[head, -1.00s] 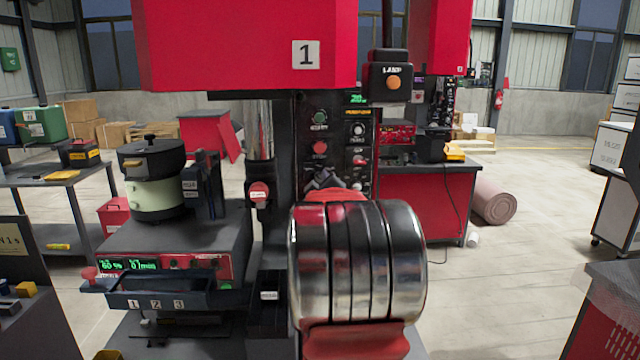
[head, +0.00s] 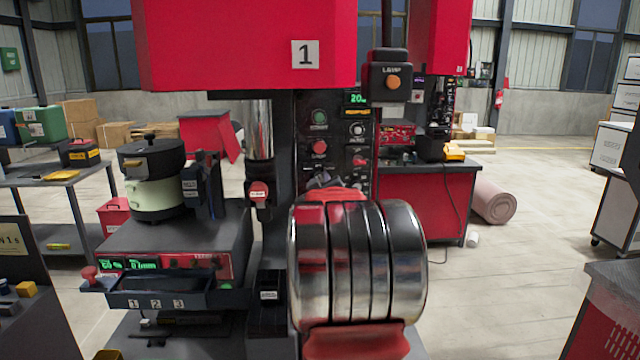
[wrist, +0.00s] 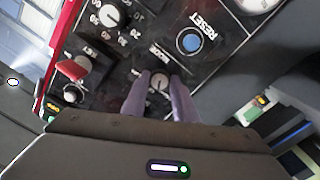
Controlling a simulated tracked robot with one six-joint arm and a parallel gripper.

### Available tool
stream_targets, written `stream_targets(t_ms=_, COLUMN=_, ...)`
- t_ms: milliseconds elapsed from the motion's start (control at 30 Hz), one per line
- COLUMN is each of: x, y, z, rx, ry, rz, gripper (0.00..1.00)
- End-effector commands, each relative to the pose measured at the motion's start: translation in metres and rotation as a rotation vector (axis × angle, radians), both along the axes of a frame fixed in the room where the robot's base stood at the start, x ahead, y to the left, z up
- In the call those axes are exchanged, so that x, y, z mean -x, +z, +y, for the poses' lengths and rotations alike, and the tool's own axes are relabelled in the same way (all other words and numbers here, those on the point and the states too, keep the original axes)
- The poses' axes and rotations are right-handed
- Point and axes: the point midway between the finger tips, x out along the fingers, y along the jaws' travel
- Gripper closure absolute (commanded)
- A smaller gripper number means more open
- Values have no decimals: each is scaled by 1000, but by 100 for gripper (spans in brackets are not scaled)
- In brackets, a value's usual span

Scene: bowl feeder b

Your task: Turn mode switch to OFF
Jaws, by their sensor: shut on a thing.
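The mode switch (wrist: 159,81) is a small round knob with a pale pointer, beside the label MODE on a black panel (wrist: 128,62), in the wrist view. My gripper (wrist: 161,86) has one grey finger on each side of the knob and is shut on it. The fingertips hide the knob's sides, and I cannot read its position marks. In the head view the control panel (head: 338,137) stands behind my arm. My gripper (head: 319,181) shows there only in part, low on the panel, and the switch itself is hidden.
In the wrist view a blue RESET button (wrist: 190,41) is at upper right of the switch. A numbered dial (wrist: 108,16) is at upper left, and a red selector (wrist: 72,69) is at left. In the head view a lamp box (head: 389,82) hangs by the panel.

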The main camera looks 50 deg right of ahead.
Motion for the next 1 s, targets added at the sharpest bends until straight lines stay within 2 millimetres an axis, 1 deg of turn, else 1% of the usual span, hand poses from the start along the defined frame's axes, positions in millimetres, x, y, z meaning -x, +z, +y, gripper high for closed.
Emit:
stream_targets(t_ms=300, x=-1, y=-1, z=0, rx=-179, ry=1, rz=-197, gripper=96)
stream_targets(t_ms=600, x=0, y=-1, z=0, rx=-308, ry=0, rz=-346, gripper=96)
stream_targets(t_ms=1000, x=0, y=-1, z=-1, rx=-358, ry=-1, rz=-401, gripper=96)
